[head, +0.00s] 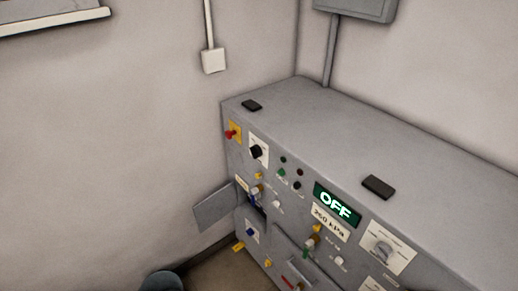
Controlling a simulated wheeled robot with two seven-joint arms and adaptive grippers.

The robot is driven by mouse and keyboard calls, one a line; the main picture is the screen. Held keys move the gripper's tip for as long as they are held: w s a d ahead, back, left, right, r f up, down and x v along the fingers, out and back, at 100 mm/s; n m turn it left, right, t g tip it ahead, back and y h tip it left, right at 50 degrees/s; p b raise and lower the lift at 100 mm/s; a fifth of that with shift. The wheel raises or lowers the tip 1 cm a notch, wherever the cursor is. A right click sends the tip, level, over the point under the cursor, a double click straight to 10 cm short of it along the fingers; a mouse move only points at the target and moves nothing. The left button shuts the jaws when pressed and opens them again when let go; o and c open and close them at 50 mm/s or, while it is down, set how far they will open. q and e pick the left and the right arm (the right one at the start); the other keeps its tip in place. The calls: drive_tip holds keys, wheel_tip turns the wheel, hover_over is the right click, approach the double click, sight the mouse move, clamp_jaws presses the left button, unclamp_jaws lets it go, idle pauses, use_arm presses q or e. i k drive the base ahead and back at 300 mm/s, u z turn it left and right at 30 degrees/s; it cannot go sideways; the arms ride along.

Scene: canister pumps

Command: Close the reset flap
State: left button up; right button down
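A grey flap (215,206) stands open at the left end of the grey cabinet (330,125). Neither of my grippers shows in the head view.
The front carries a red knob (231,133) on a yellow plate, a black dial (257,152), a green display (337,204) reading OFF and a 250 kPa label (329,222). Two dark blocks lie on top. Floor shows below the flap; a wall stands behind it.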

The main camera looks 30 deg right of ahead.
sight(209, 212)
drive_tip(key=z, duration=3.2)
drive_tip(key=k, duration=1.1)
drive_tip(key=u, duration=0.9)
drive_tip(key=i, duration=0.95)
drive_tip(key=u, duration=0.85)
